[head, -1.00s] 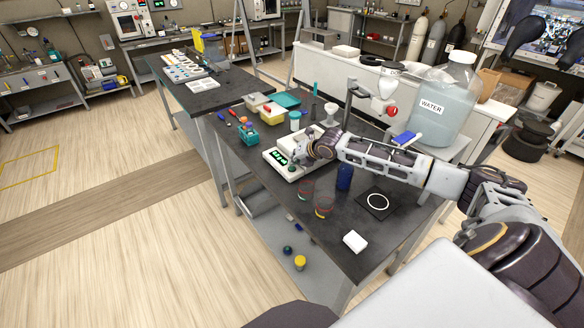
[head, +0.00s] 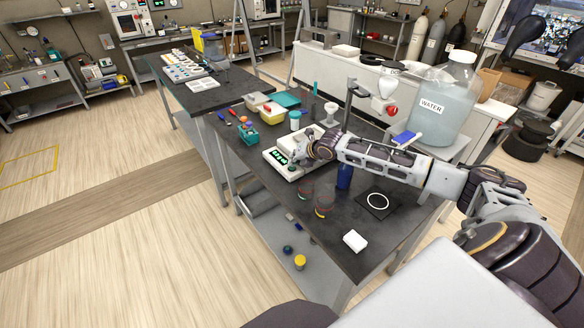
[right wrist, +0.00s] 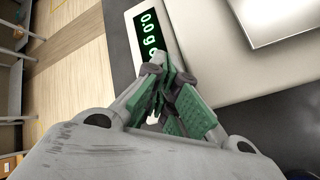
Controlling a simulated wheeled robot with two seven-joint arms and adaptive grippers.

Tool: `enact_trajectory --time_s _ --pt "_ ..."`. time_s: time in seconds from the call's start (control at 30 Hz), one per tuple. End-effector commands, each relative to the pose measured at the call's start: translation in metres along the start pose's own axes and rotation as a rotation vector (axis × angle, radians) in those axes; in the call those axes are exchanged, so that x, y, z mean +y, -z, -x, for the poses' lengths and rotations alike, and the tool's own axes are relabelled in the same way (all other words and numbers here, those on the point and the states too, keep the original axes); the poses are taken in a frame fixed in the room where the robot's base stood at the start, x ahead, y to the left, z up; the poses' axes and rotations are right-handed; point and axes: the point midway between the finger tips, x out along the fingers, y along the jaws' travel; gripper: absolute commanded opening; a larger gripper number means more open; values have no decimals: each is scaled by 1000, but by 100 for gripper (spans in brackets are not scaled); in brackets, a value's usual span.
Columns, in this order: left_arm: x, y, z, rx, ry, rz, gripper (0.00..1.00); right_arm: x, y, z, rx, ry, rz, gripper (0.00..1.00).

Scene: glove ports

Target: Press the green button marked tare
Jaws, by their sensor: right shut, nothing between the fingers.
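A white balance (head: 274,163) stands on the dark bench, its green-lit display (head: 279,157) at the near left side. In the right wrist view the display (right wrist: 147,32) shows green digits, partly covered by my fingers. My right gripper (head: 299,157) is over the balance's front panel. In the right wrist view my right gripper (right wrist: 157,72) is shut and empty, its tips at the display's end. I cannot tell whether they touch the panel. The green tare button cannot be made out; the fingers cover that part of the panel. My left gripper is out of view.
A blue bottle (head: 345,177), clear beakers (head: 323,206), a white block (head: 355,241) and a black mat with a white ring (head: 377,202) are on the near bench. A teal rack (head: 244,136) stands left of the balance. A large water jug (head: 445,105) stands behind.

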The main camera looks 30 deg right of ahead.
Motion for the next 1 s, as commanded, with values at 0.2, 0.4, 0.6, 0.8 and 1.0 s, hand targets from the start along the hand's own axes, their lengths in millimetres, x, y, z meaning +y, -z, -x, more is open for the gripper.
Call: enact_trajectory --time_s 0.2,0.4,0.6,0.8,1.0 --pt "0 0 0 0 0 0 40 -1 1 -1 1 1 0 0" --pt "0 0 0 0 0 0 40 -2 2 -2 1 1 0 0" --pt "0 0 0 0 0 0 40 -2 2 -3 1 1 0 0" --pt "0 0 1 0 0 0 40 -2 2 -2 1 1 0 0" --pt "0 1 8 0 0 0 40 1 -1 2 1 2 0 0"
